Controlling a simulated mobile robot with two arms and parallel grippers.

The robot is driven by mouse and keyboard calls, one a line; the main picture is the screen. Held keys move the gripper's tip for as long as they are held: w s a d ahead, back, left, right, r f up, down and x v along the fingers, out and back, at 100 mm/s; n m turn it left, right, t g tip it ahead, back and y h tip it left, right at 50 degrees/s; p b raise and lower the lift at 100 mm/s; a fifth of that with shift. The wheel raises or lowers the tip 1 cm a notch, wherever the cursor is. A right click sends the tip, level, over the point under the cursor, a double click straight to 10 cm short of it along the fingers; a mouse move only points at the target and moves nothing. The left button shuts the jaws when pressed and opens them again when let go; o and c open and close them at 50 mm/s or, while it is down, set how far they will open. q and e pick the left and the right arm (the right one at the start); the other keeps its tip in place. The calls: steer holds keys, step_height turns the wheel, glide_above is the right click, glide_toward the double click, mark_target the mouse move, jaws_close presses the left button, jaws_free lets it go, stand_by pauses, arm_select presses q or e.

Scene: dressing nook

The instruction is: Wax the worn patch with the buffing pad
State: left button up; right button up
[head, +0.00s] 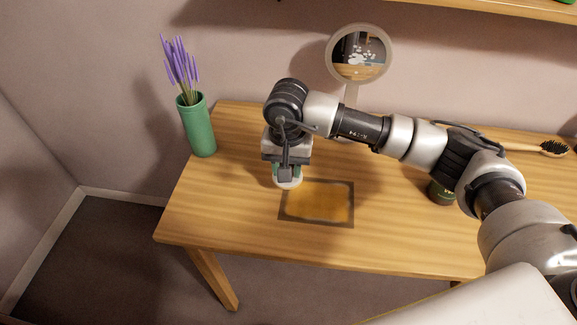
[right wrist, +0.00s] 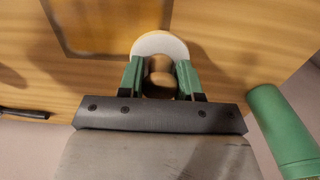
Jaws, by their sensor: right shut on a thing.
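The buffing pad is a white round disc (head: 288,184) with a wooden knob (right wrist: 160,82). My right gripper (head: 287,171) is shut on the knob, its green fingers on either side in the right wrist view (right wrist: 161,80). The pad is at the upper left corner of the worn patch (head: 318,204), an amber rectangle with a dark border on the wooden table. The patch also shows at the upper left in the right wrist view (right wrist: 108,22). I cannot tell whether the pad touches the tabletop. My left gripper is out of view.
A green vase (head: 198,128) of lavender stands left of my right gripper. A round mirror (head: 359,54) stands at the back. A dark tin (head: 440,191) is partly hidden by my right arm, and a brush (head: 552,148) lies at the right. The table's front left is clear.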

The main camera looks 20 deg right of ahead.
steer(key=shift+r+p, duration=0.5)
steer(key=shift+r, duration=0.95)
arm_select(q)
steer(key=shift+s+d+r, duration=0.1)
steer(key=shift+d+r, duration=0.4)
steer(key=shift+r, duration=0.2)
